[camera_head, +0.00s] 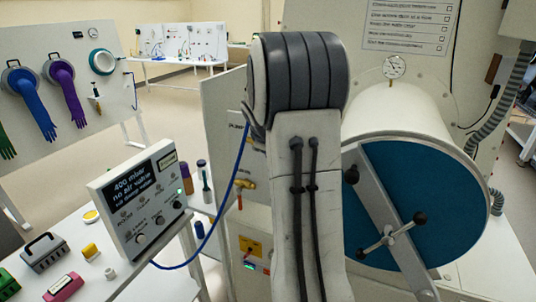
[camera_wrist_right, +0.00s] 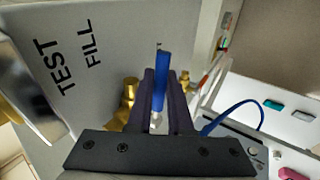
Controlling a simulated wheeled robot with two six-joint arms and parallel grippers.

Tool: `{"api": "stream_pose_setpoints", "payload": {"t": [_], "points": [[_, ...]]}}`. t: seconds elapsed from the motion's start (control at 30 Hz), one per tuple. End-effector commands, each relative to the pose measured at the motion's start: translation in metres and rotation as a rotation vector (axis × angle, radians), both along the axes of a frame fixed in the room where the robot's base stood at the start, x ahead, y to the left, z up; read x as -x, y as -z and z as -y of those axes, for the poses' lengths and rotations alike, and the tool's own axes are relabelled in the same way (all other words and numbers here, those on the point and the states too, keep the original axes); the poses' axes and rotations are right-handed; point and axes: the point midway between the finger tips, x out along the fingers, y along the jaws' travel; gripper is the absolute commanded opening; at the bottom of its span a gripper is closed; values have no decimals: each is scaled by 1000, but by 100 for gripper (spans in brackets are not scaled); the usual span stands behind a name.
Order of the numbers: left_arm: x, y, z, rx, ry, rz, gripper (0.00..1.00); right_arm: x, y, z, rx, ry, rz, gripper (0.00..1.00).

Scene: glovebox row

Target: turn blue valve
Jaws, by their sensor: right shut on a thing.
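The blue valve handle (camera_wrist_right: 162,68) stands between the two dark fingers of my right gripper (camera_wrist_right: 160,88) in the right wrist view. The fingers are closed on it, and its blue end sticks out past the fingertips. Brass fittings (camera_wrist_right: 130,88) sit just left of the fingers on the grey panel (camera_wrist_right: 110,45), which is marked TEST and FILL. In the head view my own arm stands in the middle and hides the blue valve and the right gripper. My left gripper is in neither view.
A display box (camera_head: 140,205) reading 400 mbar stands on the white table (camera_head: 110,277), beside several small coloured items. A blue hose (camera_head: 230,190) runs between box and panel. A large cylinder with a blue round door (camera_head: 452,220) and spoked handle (camera_head: 388,238) is at right.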

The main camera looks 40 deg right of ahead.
Motion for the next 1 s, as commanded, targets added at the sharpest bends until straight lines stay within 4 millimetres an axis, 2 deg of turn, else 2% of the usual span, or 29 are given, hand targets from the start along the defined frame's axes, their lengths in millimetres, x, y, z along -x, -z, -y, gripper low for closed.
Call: {"api": "stream_pose_setpoints", "payload": {"t": [0.03,0.13,0.17,0.2,0.23,0.73,1.0], "points": [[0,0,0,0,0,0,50,-4,-6,1,10,-5,15,0],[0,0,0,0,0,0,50,-4,-6,1,10,-5,15,0],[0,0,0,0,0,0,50,-4,-6,1,10,-5,15,22],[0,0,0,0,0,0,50,-3,-6,1,10,-5,15,37],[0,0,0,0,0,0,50,-3,-6,1,9,-5,14,48],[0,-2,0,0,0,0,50,0,-6,2,7,2,9,48],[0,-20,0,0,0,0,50,3,-38,-16,8,-2,11,48]]}}
